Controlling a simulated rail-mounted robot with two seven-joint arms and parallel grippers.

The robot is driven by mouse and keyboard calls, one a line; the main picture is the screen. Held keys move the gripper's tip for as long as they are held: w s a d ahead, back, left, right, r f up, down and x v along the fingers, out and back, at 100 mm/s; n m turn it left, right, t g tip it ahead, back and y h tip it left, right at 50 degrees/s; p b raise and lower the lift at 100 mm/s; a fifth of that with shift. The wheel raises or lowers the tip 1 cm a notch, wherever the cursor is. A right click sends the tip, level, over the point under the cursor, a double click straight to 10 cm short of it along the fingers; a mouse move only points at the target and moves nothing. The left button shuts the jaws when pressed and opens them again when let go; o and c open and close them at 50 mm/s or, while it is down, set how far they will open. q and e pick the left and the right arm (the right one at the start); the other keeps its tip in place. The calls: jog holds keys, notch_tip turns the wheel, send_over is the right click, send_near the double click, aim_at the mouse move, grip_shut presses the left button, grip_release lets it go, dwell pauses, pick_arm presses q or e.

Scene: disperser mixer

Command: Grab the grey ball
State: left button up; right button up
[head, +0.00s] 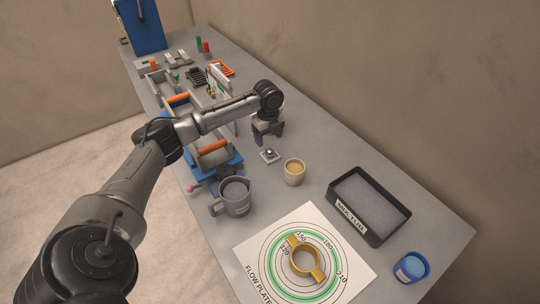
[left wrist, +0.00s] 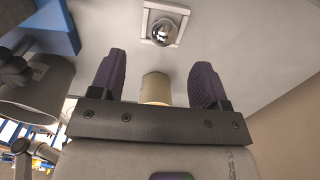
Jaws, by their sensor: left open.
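The grey ball (left wrist: 164,32) is shiny and sits on a small square white holder (left wrist: 147,12) at the top of the left wrist view. In the head view the ball (head: 269,152) is small, on its holder on the table. My left gripper (left wrist: 152,82) is open and empty, its two dark purple fingers apart. In the head view the left gripper (head: 267,139) points down above the table, just behind the ball and apart from it. My right gripper is not in view.
A beige cup (head: 294,172) and a grey jug (head: 234,196) stand near the ball. A black tray (head: 335,190), a blue-rimmed container (head: 411,267) and a flow plate sheet (head: 250,250) with a gold ring (head: 305,262) lie nearer. Racks crowd the left side.

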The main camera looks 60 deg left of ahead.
aim_at(270, 149)
pick_arm(q)
jog(key=shift+f, duration=1.15)
jog(key=f, duration=0.1)
jog(key=f+b, duration=0.1)
jog(key=f, duration=0.2)
jog(key=shift+w+d+f+b, duration=0.15)
jog(key=shift+w+b, duration=0.1)
jog(key=shift+b, duration=0.15)
jog(key=shift+f, duration=0.45)
jog(key=c, duration=1.1)
jog(key=shift+r, duration=0.1)
jog(key=shift+c, duration=0.2)
